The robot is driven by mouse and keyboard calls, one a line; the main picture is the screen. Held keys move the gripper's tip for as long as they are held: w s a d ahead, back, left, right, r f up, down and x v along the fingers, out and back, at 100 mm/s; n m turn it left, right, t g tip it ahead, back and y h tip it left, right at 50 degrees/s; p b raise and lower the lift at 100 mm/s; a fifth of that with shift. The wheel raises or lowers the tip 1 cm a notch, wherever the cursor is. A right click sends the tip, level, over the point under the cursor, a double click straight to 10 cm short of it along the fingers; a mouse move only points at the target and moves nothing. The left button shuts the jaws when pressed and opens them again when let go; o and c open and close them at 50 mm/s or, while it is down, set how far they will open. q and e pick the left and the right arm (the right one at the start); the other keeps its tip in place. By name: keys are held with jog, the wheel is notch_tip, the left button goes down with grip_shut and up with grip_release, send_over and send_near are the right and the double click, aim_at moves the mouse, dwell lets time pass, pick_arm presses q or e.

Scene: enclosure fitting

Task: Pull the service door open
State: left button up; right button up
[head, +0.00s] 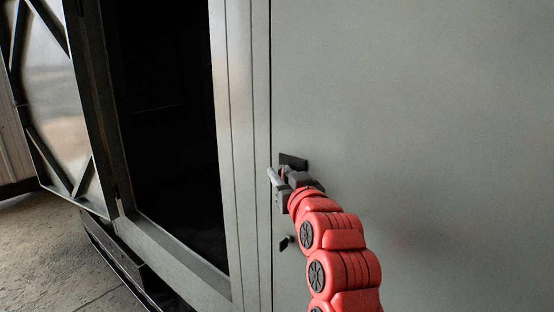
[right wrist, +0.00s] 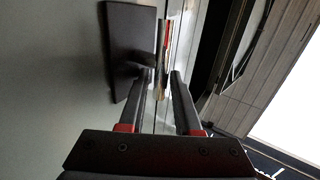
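The service door (head: 420,110) is a large flat grey panel filling the right of the head view. Its left edge lies along the frame post, with only a narrow dark seam. A dark handle plate (head: 293,161) sits near that edge; it also shows in the right wrist view (right wrist: 131,45). My right gripper (head: 283,182) is at the handle and hides part of it. In the right wrist view its two fingers (right wrist: 160,88) stand apart, with a thin pale handle piece (right wrist: 163,62) between or just beyond their tips. I cannot make out firm contact. My left gripper is out of view.
A small dark lock (head: 284,243) sits below the handle. Left of the grey post (head: 239,150) is a dark open bay (head: 165,120). A braced, glazed panel (head: 55,95) stands open at far left, above bare concrete floor (head: 50,255).

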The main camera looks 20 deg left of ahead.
jog(key=shift+w+a, duration=0.25)
jog(key=shift+w, duration=0.05)
jog(key=shift+s+d+r, duration=0.15)
jog(key=shift+s, duration=0.15)
grip_shut()
dwell(1.0)
